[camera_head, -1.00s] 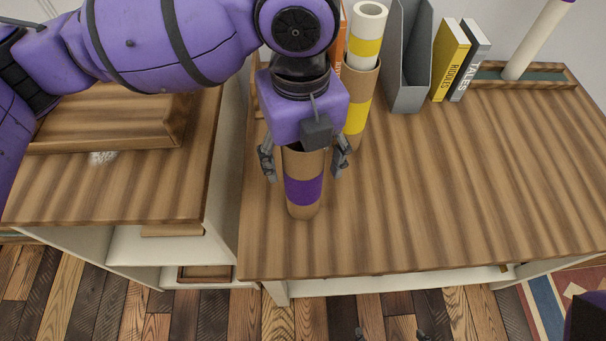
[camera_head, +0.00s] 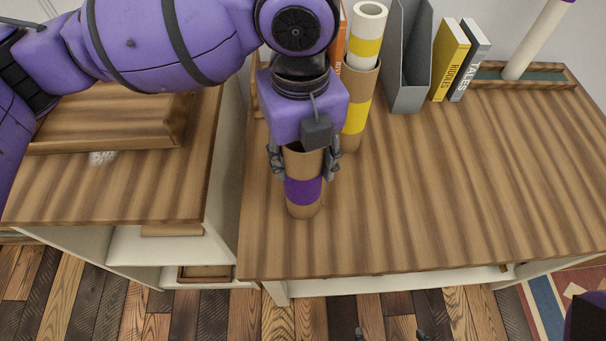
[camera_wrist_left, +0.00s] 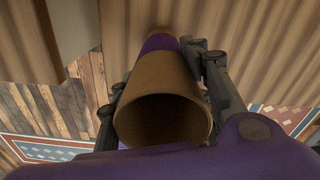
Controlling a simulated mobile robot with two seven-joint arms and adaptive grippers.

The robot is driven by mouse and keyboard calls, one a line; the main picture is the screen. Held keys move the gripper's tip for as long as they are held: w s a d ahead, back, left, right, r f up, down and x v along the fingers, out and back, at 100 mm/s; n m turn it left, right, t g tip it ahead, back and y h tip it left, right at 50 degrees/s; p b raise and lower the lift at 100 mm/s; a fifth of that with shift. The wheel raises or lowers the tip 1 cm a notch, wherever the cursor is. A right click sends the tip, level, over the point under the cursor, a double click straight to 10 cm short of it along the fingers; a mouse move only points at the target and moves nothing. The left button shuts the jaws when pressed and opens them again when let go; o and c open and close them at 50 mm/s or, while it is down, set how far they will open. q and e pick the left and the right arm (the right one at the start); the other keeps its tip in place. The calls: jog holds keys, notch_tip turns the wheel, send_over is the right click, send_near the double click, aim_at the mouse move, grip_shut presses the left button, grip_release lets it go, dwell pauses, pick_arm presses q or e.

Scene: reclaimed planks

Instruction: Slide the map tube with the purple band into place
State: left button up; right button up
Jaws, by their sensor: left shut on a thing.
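A brown, hollow, open-topped cylinder with a purple band (camera_head: 303,192) stands upright on the wooden desk top. My left gripper (camera_head: 305,165) is shut on its upper part from above. The wrist view shows the cylinder's open mouth (camera_wrist_left: 165,118) empty between the fingers (camera_wrist_left: 160,90). A white tube (camera_head: 535,42) with a purple end at the picture's top edge stands tilted in a shallow tray (camera_head: 560,80) at the back right. The tips of my right gripper (camera_head: 391,335) show apart at the bottom edge; the rest is cut off.
A brown cylinder with a yellow band (camera_head: 356,117) holds a white yellow-banded tube (camera_head: 366,48) close behind the left gripper. A grey file holder (camera_head: 408,95), a yellow book (camera_head: 450,60) and a grey book (camera_head: 470,65) stand behind. The desk's middle and right are clear.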

pick_arm(q)
jog(key=w+a, duration=0.3)
jog(key=w, duration=1.3)
jog(key=shift+w, duration=0.35)
dwell(0.6)
jog(key=o, duration=1.5)
